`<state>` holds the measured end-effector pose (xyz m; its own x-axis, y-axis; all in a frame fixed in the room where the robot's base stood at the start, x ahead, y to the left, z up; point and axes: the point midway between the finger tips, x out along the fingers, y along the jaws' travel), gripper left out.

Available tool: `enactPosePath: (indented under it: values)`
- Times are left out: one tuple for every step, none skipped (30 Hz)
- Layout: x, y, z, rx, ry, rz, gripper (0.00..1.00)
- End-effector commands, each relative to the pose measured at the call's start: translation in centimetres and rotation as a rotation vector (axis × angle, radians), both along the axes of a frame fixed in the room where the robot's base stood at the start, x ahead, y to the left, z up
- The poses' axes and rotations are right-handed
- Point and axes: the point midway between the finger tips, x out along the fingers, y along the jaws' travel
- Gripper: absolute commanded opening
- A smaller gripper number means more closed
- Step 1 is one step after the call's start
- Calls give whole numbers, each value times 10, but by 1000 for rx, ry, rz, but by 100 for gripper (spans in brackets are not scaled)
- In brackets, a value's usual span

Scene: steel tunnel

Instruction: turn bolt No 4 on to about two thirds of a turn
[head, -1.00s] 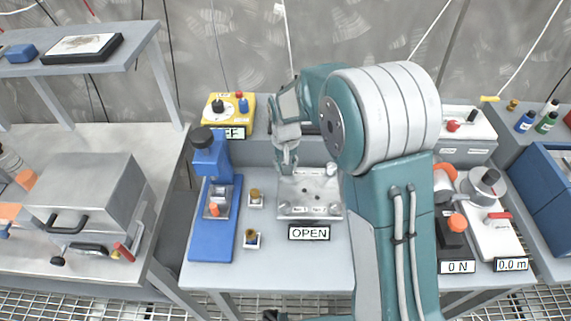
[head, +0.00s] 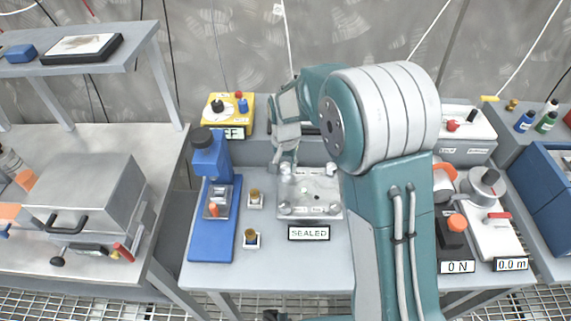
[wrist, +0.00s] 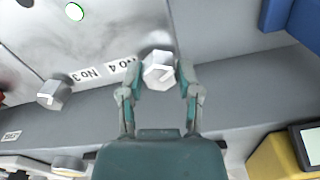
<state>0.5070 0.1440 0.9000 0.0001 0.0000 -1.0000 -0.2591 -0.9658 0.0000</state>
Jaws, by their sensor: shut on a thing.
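In the wrist view my gripper (wrist: 158,80) has a finger on each side of bolt No 4 (wrist: 160,70), a silvery hex head beside the "No 4" label (wrist: 122,66). It is shut on the bolt head. Bolt No 3 (wrist: 52,94) stands apart at the left, by its own label. In the head view my gripper (head: 285,166) points down at the back left corner of the metal plate (head: 309,196) and hides bolt No 4. Bolts show at the plate's other corners. The sign in front (head: 309,233) reads "SEALED".
A yellow box (head: 228,112) with knobs is behind. Devices with "0 N" (head: 457,267) and "0.0 m" signs are at the right. The bench front is clear.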

Motion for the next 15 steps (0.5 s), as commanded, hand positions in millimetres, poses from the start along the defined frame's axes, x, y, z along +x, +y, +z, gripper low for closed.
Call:
enactPosePath:
  values:
    - [-1, 1, -2, 1, 3, 0, 0]
    - [-1, 1, -2, 1, 3, 1, 0]
    - [-1, 1, -2, 1, 3, 1, 0]
    - [-1, 1, -2, 1, 3, 1, 53]
    - [-1, 1, -2, 1, 3, 1, 66]
    - [-1, 1, -1, 1, 3, 1, 79]
    - [-1, 1, -1, 1, 3, 1, 79]
    - [-1, 1, -1, 1, 3, 1, 79]
    - [-1, 1, -1, 1, 2, 1, 79]
    - [-1, 1, -1, 1, 2, 1, 79]
    - [-1, 1, -1, 1, 2, 1, 79]
    - [-1, 0, 0, 0, 1, 1, 79]
    - [-1, 0, 0, 0, 1, 1, 79]
    - [-1, 0, 0, 0, 1, 1, 79]
    - [-1, 0, 0, 0, 1, 1, 79]
